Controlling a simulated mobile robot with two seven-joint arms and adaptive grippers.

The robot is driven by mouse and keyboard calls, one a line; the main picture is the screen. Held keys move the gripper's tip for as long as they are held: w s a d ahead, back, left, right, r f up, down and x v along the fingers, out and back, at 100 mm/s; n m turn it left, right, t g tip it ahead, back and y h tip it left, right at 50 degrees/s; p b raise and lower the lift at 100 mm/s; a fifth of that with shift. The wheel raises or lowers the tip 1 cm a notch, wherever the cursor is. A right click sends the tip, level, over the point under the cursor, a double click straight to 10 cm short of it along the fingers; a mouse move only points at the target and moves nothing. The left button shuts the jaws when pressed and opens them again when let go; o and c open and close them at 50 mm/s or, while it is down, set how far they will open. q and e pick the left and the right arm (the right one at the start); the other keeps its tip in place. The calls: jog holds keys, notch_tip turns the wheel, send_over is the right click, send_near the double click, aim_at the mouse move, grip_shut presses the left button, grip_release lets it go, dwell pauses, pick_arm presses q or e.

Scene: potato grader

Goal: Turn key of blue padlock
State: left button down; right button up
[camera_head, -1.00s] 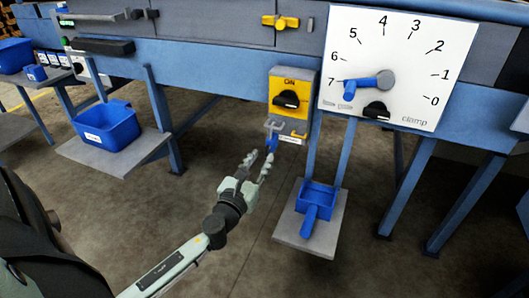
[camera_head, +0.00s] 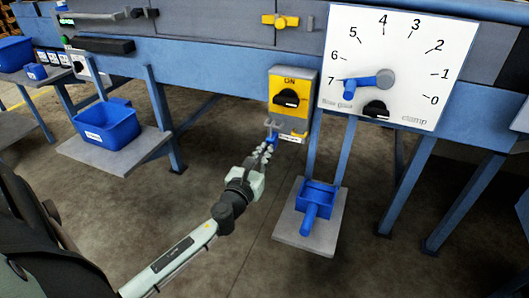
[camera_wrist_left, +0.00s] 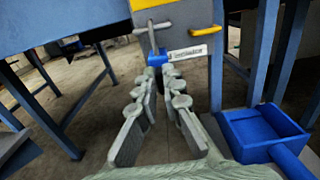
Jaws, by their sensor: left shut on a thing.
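The blue padlock (camera_head: 271,138) hangs below the yellow switch box (camera_head: 291,97), beside a white label. It also shows in the wrist view (camera_wrist_left: 157,59), just beyond my fingertips. My left gripper (camera_head: 266,152) is in front of and just below the padlock. In the wrist view its fingers (camera_wrist_left: 159,71) are drawn close together at the padlock's underside, shut on the padlock's key. The key itself is too small and too covered by the fingertips to show its angle. The black knob (camera_head: 288,98) on the box points sideways. My right gripper is not in view.
A blue scoop-like box (camera_head: 315,196) stands on a grey shelf (camera_head: 328,236) right of my gripper. A white dial panel (camera_head: 400,27) with a blue lever is at upper right. A blue bin (camera_head: 108,127) stands on the left shelf. Blue legs flank the open floor.

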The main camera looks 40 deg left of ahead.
pick_arm(q)
jog(key=shift+n, duration=0.3)
jog(key=shift+a+f+n, duration=0.1)
jog(key=shift+a+n, duration=0.05)
jog(key=shift+n, duration=4.2)
jog(key=shift+a+f+n, duration=0.1)
jog(key=shift+n, duration=4.25)
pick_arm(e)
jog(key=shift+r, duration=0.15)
